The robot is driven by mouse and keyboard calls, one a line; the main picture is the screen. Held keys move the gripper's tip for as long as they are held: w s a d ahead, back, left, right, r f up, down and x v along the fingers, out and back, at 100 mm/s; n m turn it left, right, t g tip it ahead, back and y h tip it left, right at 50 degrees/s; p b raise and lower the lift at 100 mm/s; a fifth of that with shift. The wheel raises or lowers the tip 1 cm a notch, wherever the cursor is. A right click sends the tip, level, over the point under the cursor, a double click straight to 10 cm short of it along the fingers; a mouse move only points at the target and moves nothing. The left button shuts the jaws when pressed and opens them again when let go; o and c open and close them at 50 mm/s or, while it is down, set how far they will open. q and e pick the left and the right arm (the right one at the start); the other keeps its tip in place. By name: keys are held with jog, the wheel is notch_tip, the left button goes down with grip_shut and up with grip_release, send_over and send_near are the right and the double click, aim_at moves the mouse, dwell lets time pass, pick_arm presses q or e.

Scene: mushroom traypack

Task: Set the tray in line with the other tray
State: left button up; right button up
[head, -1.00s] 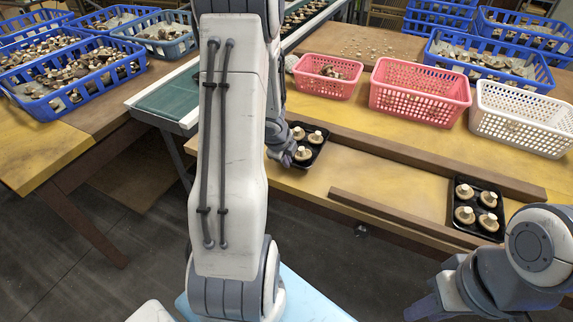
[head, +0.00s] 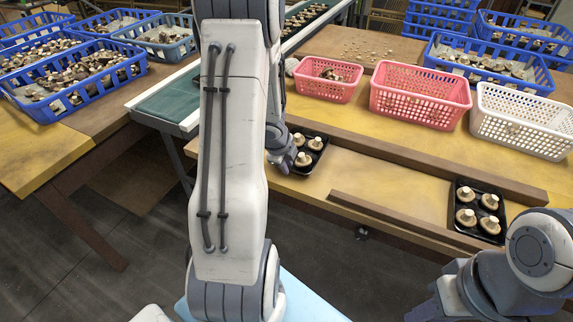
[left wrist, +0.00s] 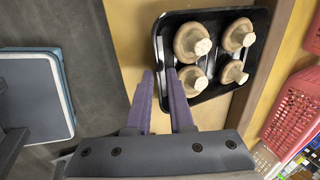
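The black tray (head: 317,163) with several mushrooms sits at the table's front left, partly hidden by my left arm in the head view. The left wrist view shows this tray (left wrist: 213,98) with pale mushrooms in it. My left gripper (head: 290,163) is at the tray's left side. Its purple fingers (left wrist: 162,75) are close together, one outside and one inside the tray's near wall, and look shut on it. The other black tray (head: 497,211), also with mushrooms, lies at the right. My right gripper (head: 422,310) is low at the right, away from both trays; its fingers are partly cut off.
A long brown rail (head: 440,169) runs behind both trays, and a shorter rail (head: 400,213) lies along the front edge between them. Pink baskets (head: 420,95) and a white basket (head: 520,120) stand behind. The tabletop between the trays is clear.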

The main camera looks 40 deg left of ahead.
pick_arm(q)
jog(key=shift+w+r+p, duration=0.15)
jog(key=shift+r+p, duration=0.2)
jog(key=shift+r, duration=0.25)
jog(key=a+p+v, duration=0.1)
jog(key=p+v, duration=0.7)
jog(key=v, duration=0.3)
jog(key=w+d+r+n+y, duration=0.1)
jog(key=d+r+n, duration=0.1)
jog(key=d+r, duration=0.35)
jog(key=w+d+r+n+y, duration=0.1)
jog(key=d+r+n, duration=0.15)
jog(key=d, duration=0.65)
jog(key=s+d+r+n+g+h, duration=0.1)
jog(key=s+d+r+g+h, duration=0.1)
jog(key=s+d, duration=0.7)
jog(key=s+d+r+n+g+h, duration=0.2)
jog(key=s+d, duration=0.8)
jog(key=shift+s+d, duration=0.3)
